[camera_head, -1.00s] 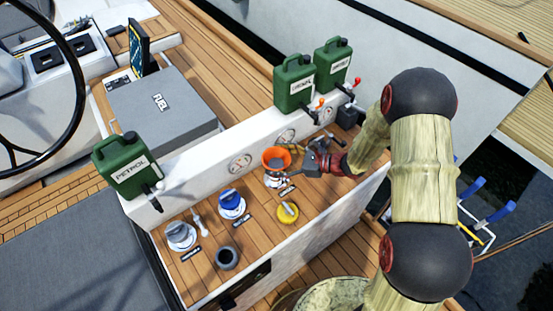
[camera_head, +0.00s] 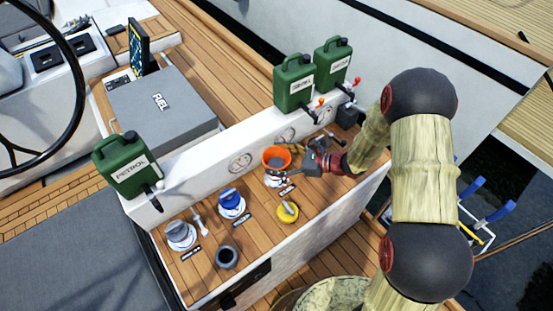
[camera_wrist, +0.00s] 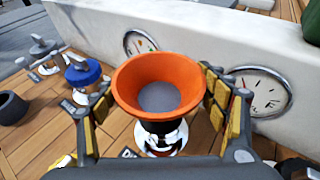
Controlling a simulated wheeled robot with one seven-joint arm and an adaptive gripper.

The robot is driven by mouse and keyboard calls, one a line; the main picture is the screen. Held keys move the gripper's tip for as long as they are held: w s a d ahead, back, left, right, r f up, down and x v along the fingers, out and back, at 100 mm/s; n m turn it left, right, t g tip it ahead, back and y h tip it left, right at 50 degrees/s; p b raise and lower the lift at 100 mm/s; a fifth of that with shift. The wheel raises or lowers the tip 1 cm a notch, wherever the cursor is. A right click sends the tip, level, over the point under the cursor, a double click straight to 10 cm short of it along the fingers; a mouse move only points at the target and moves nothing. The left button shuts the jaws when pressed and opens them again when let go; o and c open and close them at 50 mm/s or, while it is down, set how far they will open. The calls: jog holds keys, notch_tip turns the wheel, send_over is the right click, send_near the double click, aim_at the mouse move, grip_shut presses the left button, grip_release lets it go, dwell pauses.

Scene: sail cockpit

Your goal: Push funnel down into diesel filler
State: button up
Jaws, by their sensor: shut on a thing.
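The orange funnel (camera_head: 277,157) stands upright at the far end of the teak side deck, over a shiny metal deck filler. In the wrist view the funnel (camera_wrist: 124,84) shows its wide orange rim and grey inside. The bright metal filler fitting (camera_wrist: 165,145) shows just below it. How deep the spout sits is hidden by the bowl. My gripper (camera_head: 296,167) is shut on the funnel, with a yellow-padded finger on each side of the bowl. The filler's label is mostly hidden. A yellow cap (camera_head: 287,213) lies on the deck in front of the funnel.
Blue (camera_head: 231,201) and grey (camera_head: 180,234) filler caps and a dark cup (camera_head: 227,257) stand to the left. A white coaming with gauges (camera_head: 241,163) rises behind the funnel. Green cans (camera_head: 294,84) stand on it. Bare teak lies between the fittings.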

jog(key=shift+f+b, duration=0.45)
jog(key=shift+f, duration=0.15)
dwell(0.3)
jog(key=o, duration=0.9)
jog(key=shift+r, duration=0.1)
jog(key=p+v, duration=0.4)
jog(key=v, duration=0.7)
dwell(0.6)
